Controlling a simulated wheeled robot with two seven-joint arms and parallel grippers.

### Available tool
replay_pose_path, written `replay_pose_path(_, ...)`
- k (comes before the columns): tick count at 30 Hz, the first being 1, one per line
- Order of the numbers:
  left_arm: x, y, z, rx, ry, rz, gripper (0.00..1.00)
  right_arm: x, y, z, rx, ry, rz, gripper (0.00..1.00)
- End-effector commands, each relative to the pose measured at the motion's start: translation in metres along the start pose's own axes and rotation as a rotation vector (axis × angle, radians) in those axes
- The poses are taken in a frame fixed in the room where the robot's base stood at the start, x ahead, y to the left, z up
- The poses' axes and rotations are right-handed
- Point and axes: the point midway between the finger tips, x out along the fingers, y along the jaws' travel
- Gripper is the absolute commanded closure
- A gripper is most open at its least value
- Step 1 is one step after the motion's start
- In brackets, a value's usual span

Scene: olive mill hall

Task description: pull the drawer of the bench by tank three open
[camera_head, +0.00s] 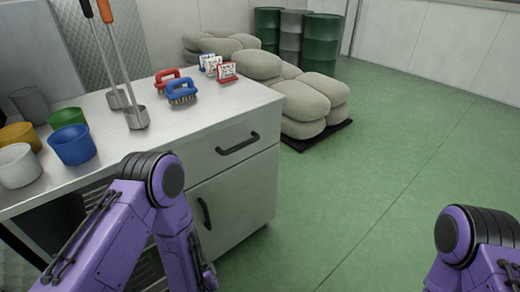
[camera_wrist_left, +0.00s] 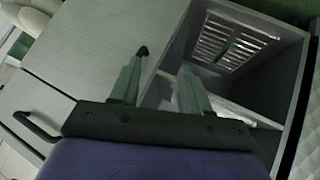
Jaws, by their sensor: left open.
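The bench (camera_head: 238,103) has a pale metal top and grey fronts. Its drawer (camera_head: 255,146) is shut, flush under the top, with a dark bar handle (camera_head: 237,143). That handle also shows at the lower left of the left wrist view (camera_wrist_left: 35,127). Below the drawer is a shut door (camera_head: 235,197) with its own dark handle (camera_head: 204,213). My left gripper (camera_wrist_left: 160,66) is open and empty, its fingers pointing at the bench front near the door handle and open shelf, apart from the drawer handle. The head view hides its fingers. My right gripper is out of view.
Stacked sacks (camera_head: 311,99) stand on a dark pallet behind the bench. The green floor (camera_head: 385,150) to the right is clear.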

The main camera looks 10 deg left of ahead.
Motion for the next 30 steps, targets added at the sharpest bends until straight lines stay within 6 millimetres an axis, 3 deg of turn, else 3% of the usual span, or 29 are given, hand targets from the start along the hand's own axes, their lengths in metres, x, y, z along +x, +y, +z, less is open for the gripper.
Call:
replay_pose_path(1,0.045,0.053,-0.01,-0.119,0.12,0.123,0.54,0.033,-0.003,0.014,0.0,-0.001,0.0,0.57)
replay_pose_path(3,0.07,0.134,-0.048,-0.314,0.282,0.293,0.54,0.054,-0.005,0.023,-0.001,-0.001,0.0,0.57)
replay_pose_path(6,0.072,0.227,-0.111,-0.604,0.479,0.511,0.54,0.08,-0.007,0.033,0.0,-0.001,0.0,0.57)
replay_pose_path(9,0.053,0.281,-0.164,-0.841,0.612,0.662,0.54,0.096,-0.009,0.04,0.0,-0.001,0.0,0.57)
replay_pose_path(12,0.038,0.301,-0.195,-0.964,0.675,0.731,0.54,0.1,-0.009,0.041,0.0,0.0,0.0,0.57)
replay_pose_path(15,0.038,0.307,-0.211,-0.996,0.692,0.745,0.54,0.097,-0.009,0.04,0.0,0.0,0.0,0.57)
replay_pose_path(25,0.078,0.321,-0.267,-0.99,0.693,0.74,0.54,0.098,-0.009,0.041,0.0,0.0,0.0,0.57)
replay_pose_path(30,0.09,0.326,-0.283,-0.987,0.69,0.74,0.54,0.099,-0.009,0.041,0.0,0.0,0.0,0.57)
